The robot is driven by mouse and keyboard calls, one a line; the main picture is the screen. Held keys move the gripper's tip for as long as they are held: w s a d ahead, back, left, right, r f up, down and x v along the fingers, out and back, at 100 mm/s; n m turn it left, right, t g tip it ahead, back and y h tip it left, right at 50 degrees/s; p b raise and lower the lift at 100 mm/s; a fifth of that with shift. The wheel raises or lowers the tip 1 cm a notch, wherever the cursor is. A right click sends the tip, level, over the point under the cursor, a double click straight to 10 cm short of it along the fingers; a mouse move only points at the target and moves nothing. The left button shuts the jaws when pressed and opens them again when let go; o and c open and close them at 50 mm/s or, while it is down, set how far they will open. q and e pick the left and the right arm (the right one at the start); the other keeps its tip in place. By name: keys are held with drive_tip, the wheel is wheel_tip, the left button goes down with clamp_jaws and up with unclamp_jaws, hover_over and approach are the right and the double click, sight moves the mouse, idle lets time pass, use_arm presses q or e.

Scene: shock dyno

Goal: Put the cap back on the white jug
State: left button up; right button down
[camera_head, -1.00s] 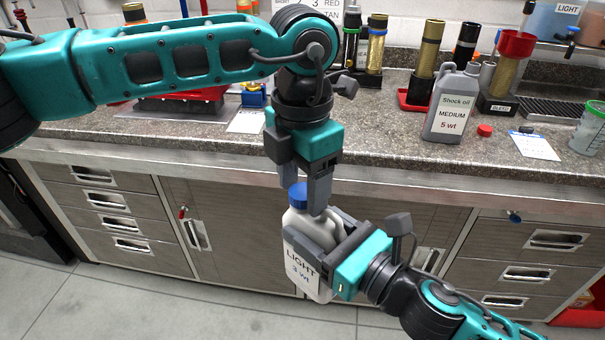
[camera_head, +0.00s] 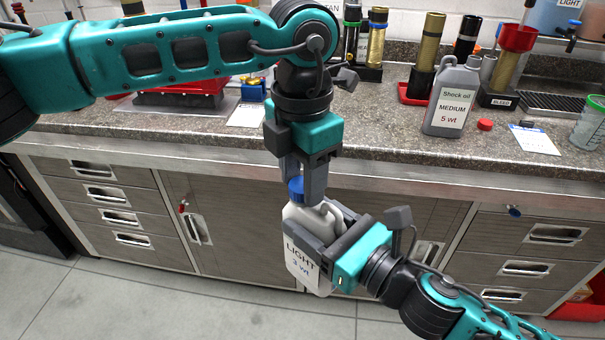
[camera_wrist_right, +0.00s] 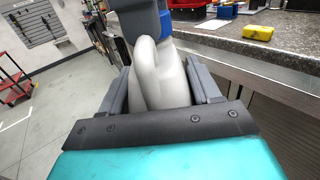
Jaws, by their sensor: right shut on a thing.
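The white jug (camera_head: 302,262), labelled LIGHT 3 wt, is held in front of the counter, tilted a little. My right gripper (camera_head: 318,240) is shut on its body from the right. The right wrist view also shows the jug (camera_wrist_right: 160,75) between that gripper's fingers. The blue cap (camera_head: 296,188) is at the jug's mouth. My left gripper (camera_head: 302,176) points down from above, its fingers around the cap. I cannot tell whether they grip it. The fingers partly hide the cap, and the seam between cap and neck is not clear.
On the counter (camera_head: 380,150) stand a grey Shock oil MEDIUM jug (camera_head: 453,98), a loose red cap (camera_head: 485,124), a paper card (camera_head: 534,139) and a clear green-marked cup (camera_head: 590,125). Metal drawers (camera_head: 110,205) lie below. The floor in front is clear.

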use_arm(q)
drive_tip(key=o, duration=0.4)
drive_tip(key=shift+r, duration=0.1)
wheel_tip(320, 180, up, 12)
drive_tip(key=shift+f, duration=0.1)
idle(0.7)
